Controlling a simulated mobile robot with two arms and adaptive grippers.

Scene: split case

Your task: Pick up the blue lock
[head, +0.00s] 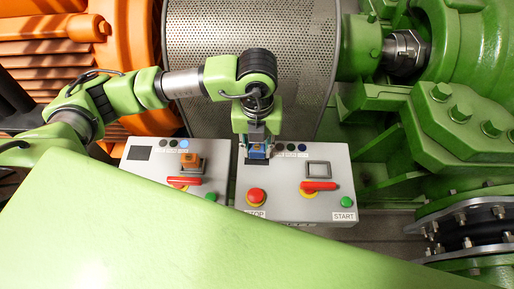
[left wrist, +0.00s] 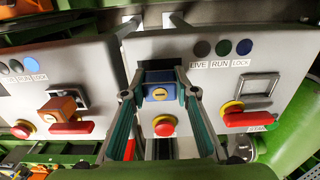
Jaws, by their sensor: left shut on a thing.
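The blue lock (left wrist: 160,91) sits between the fingers of my left gripper (left wrist: 160,95), at the upper left of the right-hand control box (left wrist: 215,52). My left gripper is shut on the lock. In the head view my left gripper (head: 258,146) reaches down to the box's top left, and a bit of blue lock (head: 257,155) shows under it. I cannot tell whether the lock is clear of the panel. My right gripper is not in view.
An orange lock (head: 190,161) is on the left-hand control box (head: 150,172). The right-hand box carries a red stop button (head: 256,196), a red lever (head: 318,186), an empty grey frame (head: 318,170) and a green start button (head: 347,202). Green machinery (head: 455,120) stands at right.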

